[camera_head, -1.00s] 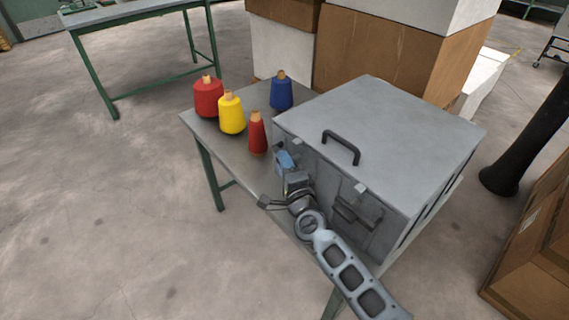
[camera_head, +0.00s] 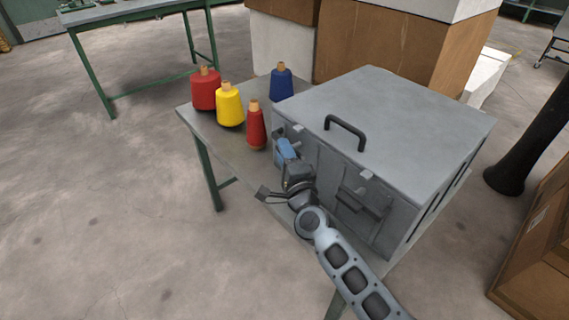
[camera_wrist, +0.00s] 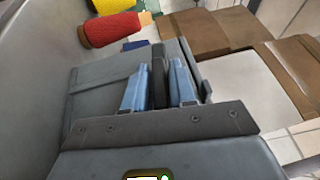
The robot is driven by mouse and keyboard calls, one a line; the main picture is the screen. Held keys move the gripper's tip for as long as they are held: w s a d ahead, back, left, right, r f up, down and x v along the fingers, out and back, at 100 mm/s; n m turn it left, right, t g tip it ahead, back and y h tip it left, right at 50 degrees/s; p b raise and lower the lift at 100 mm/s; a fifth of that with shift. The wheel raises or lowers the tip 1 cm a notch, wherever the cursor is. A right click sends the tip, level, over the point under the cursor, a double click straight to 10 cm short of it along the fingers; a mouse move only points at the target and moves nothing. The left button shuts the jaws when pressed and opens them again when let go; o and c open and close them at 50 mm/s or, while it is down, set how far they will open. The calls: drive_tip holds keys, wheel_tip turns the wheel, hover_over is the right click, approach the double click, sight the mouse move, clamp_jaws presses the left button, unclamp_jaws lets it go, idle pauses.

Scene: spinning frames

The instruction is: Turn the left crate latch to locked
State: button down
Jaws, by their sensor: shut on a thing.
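The grey crate (camera_head: 400,105) stands on the table with its latched front toward my arm. My gripper (camera_head: 287,150) is at the left part of that front, its blue fingers close to the wall. In the wrist view my gripper (camera_wrist: 158,82) has its two blue fingers on either side of a dark upright bar, the left latch handle (camera_wrist: 158,62), and is shut on it. The latch's base is hidden by the fingers and gripper body. The right latch (camera_head: 358,203) is dark and lies free on the front, right of my gripper.
Red, yellow and blue thread cones (camera_head: 229,105) stand on the table (camera_head: 195,120) left of the crate. A small red cone (camera_head: 254,126) is closest to my gripper. The crate lid has a black handle (camera_head: 345,131). Large boxes (camera_head: 400,45) stand behind. Floor at left is clear.

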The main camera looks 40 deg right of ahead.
drive_tip(key=shift+d+f+m+t+h+b, duration=0.1)
drive_tip(key=shift+f+m+t+h+b, duration=0.65)
drive_tip(key=shift+b, duration=4.35)
drive_tip(key=t+b, duration=0.1)
drive_tip(key=b, duration=0.3)
drive_tip(key=shift+d+r, duration=0.1)
drive_tip(key=shift+r, duration=0.2)
drive_tip(key=shift+m+h+b, duration=0.25)
drive_tip(key=shift+h+b, duration=0.1)
drive_tip(key=shift+b, duration=0.2)
drive_tip(key=shift+s+d+r+m+t+h+b, duration=0.15)
drive_tip(key=shift+r+m+t+h+b, duration=0.2)
drive_tip(key=shift+b, duration=0.9)
drive_tip(key=c, duration=1.1)
unclamp_jaws()
